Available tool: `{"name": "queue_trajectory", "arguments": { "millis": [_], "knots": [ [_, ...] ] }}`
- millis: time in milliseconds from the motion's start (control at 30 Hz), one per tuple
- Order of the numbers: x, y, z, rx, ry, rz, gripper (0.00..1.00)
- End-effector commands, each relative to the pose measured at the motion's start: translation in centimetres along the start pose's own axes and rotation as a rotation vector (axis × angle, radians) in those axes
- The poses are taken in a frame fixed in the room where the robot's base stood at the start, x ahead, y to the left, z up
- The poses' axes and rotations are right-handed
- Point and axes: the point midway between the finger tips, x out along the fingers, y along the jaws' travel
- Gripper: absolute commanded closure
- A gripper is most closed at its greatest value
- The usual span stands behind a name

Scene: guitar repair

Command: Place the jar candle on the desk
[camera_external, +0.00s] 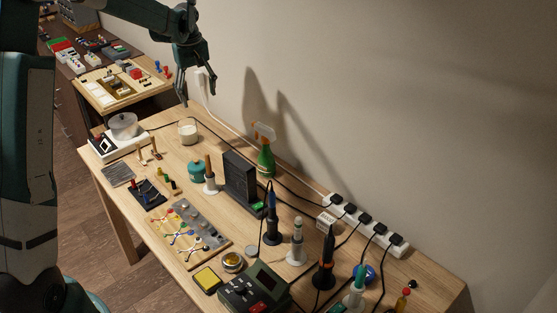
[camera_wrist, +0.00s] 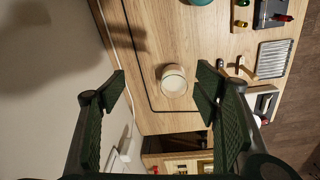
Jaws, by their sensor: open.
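The jar candle (camera_external: 188,131) is a small glass jar with white wax, standing upright at the far end of the wooden desk (camera_external: 183,275). My gripper (camera_external: 191,101) is above the desk near the candle, apart from it, with its fingers pointing down. In the wrist view the candle (camera_wrist: 173,80) shows from above, beyond and between the two spread fingers of my gripper (camera_wrist: 160,82). The fingers are open with nothing between them. The candle rests on bare wood (camera_wrist: 190,38), beside a dark cable.
A dark cable (camera_wrist: 146,75) runs around the candle. A white hotplate-like device with a pot (camera_external: 123,126) stands left of it. A green spray bottle (camera_external: 265,158), a teal jar (camera_external: 196,170) and several soldering tools stand nearer. The wall borders the desk on the right.

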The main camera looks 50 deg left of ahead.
Motion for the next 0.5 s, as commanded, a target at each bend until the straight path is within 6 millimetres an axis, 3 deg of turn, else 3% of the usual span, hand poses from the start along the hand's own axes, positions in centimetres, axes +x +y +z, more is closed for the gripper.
{"name": "queue_trajectory", "arguments": {
  "millis": [500],
  "knots": [
    [-8.7, 1.1, 12.4, 0.253, 0.068, 0.075, 0.38]
  ]
}}
